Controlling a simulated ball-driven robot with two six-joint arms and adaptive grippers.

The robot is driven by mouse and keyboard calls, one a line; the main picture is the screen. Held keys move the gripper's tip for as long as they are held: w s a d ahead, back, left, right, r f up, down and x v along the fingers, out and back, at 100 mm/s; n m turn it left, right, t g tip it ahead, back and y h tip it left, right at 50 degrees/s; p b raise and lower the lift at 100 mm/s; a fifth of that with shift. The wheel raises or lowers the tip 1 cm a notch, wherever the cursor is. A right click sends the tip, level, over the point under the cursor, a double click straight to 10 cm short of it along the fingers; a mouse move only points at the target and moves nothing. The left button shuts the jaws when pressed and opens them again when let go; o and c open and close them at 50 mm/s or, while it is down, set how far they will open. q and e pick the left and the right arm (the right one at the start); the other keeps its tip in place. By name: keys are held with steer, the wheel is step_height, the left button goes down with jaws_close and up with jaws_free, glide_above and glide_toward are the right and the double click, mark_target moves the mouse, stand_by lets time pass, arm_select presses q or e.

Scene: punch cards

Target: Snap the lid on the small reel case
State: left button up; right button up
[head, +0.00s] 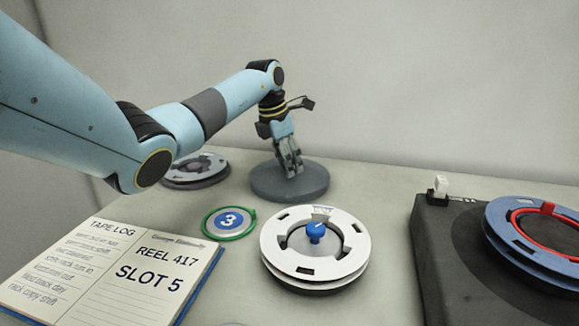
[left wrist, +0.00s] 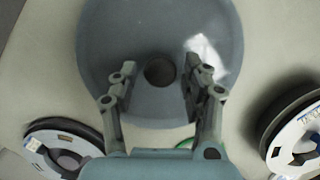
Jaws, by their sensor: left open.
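A blue-grey round case or lid (head: 262,182) lies flat on the table at the back middle; I cannot tell which part it is. In the left wrist view this disc (left wrist: 110,40) fills the upper middle, with a dark round spot at its centre and a bright glare patch at right. My left gripper (head: 291,170) points down over the disc. In the left wrist view its two fingers (left wrist: 158,82) stand apart on either side of the dark spot, with nothing between them. Contact with the disc cannot be told. My right gripper is not in view.
A white reel (head: 278,252) with a blue knob lies in front. A darker reel (head: 178,184) is behind left, near a green-ringed disc marked 3 (head: 228,222) and an open tape log (head: 110,275). A dark box (head: 445,262) with a blue reel (head: 505,238) stands right.

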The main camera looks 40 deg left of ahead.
arm_select(q)
steer(key=shift+c, duration=0.4)
steer(key=c, duration=0.9)
steer(key=shift+w+d+p+v, duration=0.1)
steer(key=shift+w+p+v, duration=0.15)
steer(key=shift+p+v, duration=0.7)
steer(key=shift+w+d+p+v, duration=0.1)
steer(key=shift+w+p+v, duration=0.15)
steer(key=shift+p+v, duration=0.75)
steer(key=shift+w+d+p+v, duration=0.1)
steer(key=shift+w+p+v, duration=0.25)
steer(key=shift+v, duration=1.15)
steer(key=shift+s+r, duration=0.1)
steer(key=shift+r, duration=0.05)
steer(key=shift+n, duration=0.3)
